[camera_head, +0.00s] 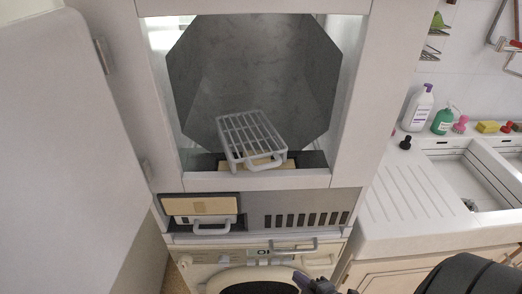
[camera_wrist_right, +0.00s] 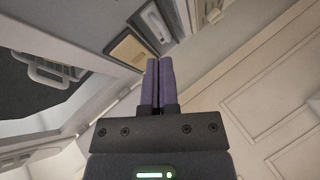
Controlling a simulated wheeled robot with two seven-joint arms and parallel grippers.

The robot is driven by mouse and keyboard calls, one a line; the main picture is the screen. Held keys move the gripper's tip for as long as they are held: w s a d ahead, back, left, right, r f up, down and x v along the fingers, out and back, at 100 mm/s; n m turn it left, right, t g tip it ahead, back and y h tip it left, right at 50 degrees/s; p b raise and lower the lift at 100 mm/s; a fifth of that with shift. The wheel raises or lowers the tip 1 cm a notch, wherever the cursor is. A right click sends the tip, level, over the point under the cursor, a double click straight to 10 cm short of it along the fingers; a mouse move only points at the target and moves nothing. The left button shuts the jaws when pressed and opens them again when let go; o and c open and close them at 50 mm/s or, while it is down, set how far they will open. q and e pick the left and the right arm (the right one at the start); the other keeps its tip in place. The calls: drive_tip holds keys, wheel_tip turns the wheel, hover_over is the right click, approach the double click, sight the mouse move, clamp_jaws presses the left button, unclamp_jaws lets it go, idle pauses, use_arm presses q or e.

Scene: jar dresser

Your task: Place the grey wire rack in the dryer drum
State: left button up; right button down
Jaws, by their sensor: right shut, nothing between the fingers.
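The grey wire rack (camera_head: 250,139) sits inside the opening of the dryer drum (camera_head: 255,75), tilted, with its handle toward the front rim. Its handle end also shows at the left of the right wrist view (camera_wrist_right: 50,66). The drum is dark grey and angular, behind a square white frame. My right gripper (camera_head: 301,278) is low in front of the lower machine, well below the rack and apart from it. Its purple fingers (camera_wrist_right: 160,62) are together and empty in the right wrist view. My left gripper is not in view.
The dryer door (camera_head: 70,140) stands open at the left. A small drawer (camera_head: 200,208) with a handle is under the opening. A washing machine (camera_head: 250,275) stands below. At the right are a sink counter (camera_head: 400,205), a white bottle (camera_head: 418,108) and a green bottle (camera_head: 443,121).

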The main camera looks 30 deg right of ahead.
drive_tip(key=w+r+n+t+y+p, duration=0.2)
drive_tip(key=r+n+p, duration=0.15)
drive_tip(key=r, duration=0.65)
drive_tip(key=w+r+n+t+y+p, duration=0.1)
drive_tip(key=r+n+t+y+p, duration=0.2)
drive_tip(key=r, duration=0.8)
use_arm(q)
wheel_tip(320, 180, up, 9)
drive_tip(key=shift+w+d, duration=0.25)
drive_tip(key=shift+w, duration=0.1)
use_arm(e)
drive_tip(key=shift+n+g+h, duration=0.5)
drive_tip(key=shift+n+g, duration=0.1)
drive_tip(key=shift+n, duration=0.05)
drive_tip(key=d+x, duration=0.1)
drive_tip(key=x, duration=0.3)
drive_tip(key=d+x, duration=0.1)
drive_tip(key=x, duration=0.3)
drive_tip(key=d+f+x, duration=0.1)
drive_tip(key=x, duration=0.4)
drive_tip(key=shift+w, duration=0.3)
